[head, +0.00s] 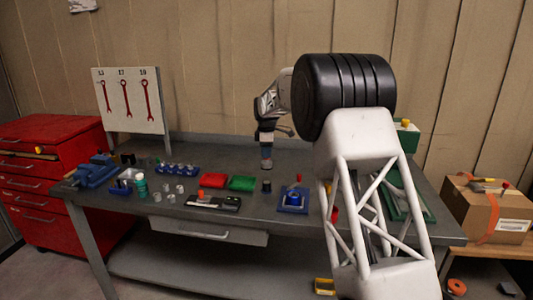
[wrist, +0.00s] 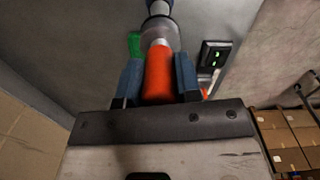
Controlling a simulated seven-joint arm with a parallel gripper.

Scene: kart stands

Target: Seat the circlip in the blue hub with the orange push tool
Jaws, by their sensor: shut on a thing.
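My gripper (head: 266,148) hangs above the middle of the grey bench. In the wrist view my gripper (wrist: 159,78) is shut on the orange push tool (wrist: 159,72), one finger on each side of its handle. A grey round collar and a narrower dark end show beyond the handle. The blue hub (head: 295,197) sits on a blue base on the bench, to the right of and below my gripper in the head view. The tool is apart from the hub. I cannot make out the circlip.
Red (head: 214,181) and green (head: 242,183) trays lie left of the hub. A small dark cylinder (head: 266,186) stands between. A blue vise (head: 97,171) and small cups (head: 169,198) are at left. My arm hides the bench's right part.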

